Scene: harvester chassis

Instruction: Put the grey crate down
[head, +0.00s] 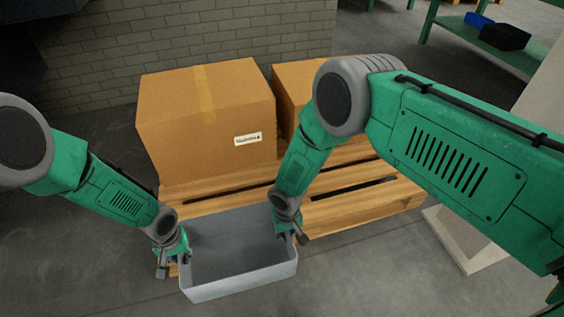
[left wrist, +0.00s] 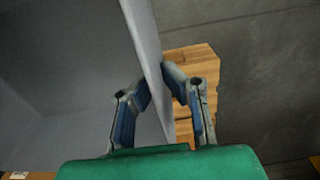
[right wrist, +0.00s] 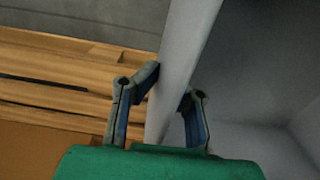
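The grey crate (head: 240,286) is an open, empty box at the bottom centre of the head view, level and in front of the wooden pallet (head: 350,218). My left gripper (head: 174,262) is at its left wall. In the left wrist view the fingers (left wrist: 158,84) are closed on both sides of that wall (left wrist: 148,60). My right gripper (head: 291,236) is at its right wall. In the right wrist view the fingers (right wrist: 171,88) are closed on that wall (right wrist: 184,50). Whether the crate's underside touches anything is hidden.
A large cardboard box (head: 205,115) stands on the pallet, with a second box (head: 297,90) partly behind my right arm. A brick wall (head: 170,42) is behind. A green rack (head: 500,52) with bins is at the upper right. Grey floor (head: 345,275) is clear at the front right.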

